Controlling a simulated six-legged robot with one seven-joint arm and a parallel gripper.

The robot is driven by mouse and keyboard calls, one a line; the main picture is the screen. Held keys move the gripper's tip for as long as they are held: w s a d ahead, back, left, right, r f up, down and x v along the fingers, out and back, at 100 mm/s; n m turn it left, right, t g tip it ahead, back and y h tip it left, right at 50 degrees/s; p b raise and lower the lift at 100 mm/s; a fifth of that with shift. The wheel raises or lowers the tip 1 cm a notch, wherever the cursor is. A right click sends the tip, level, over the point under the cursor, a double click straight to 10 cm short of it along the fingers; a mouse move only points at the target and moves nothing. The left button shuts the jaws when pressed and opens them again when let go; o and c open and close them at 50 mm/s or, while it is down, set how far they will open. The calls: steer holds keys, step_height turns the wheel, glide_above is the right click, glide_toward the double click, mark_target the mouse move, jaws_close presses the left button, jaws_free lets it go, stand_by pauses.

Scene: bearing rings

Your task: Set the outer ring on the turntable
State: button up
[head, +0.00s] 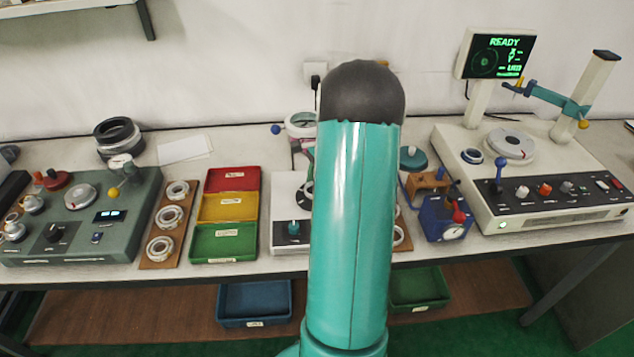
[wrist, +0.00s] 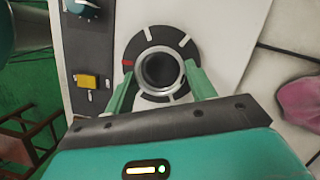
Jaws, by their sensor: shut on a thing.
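The outer ring (wrist: 158,48), a grey metal ring with a dark open middle, shows in the wrist view. My gripper (wrist: 159,71) is shut on it, with one green finger on each side. The ring is over the middle of the turntable (wrist: 168,36), a dark disc with white marks and one red mark. I cannot tell whether the ring touches the disc.
Left are a wooden board (head: 147,263) with several rings, and red (head: 233,171), yellow (head: 229,199) and green (head: 224,232) trays. A green-grey console (head: 85,247) is farther left. Right stand a blue fixture (head: 434,218) and a measuring machine (head: 560,214) whose screen (head: 499,55) reads READY.

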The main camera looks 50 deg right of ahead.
steer(key=shift+f, duration=0.1)
stand_by(0.3)
steer(key=shift+f, duration=0.3)
stand_by(0.7)
steer(key=o, duration=1.1)
steer(key=v, duration=1.4)
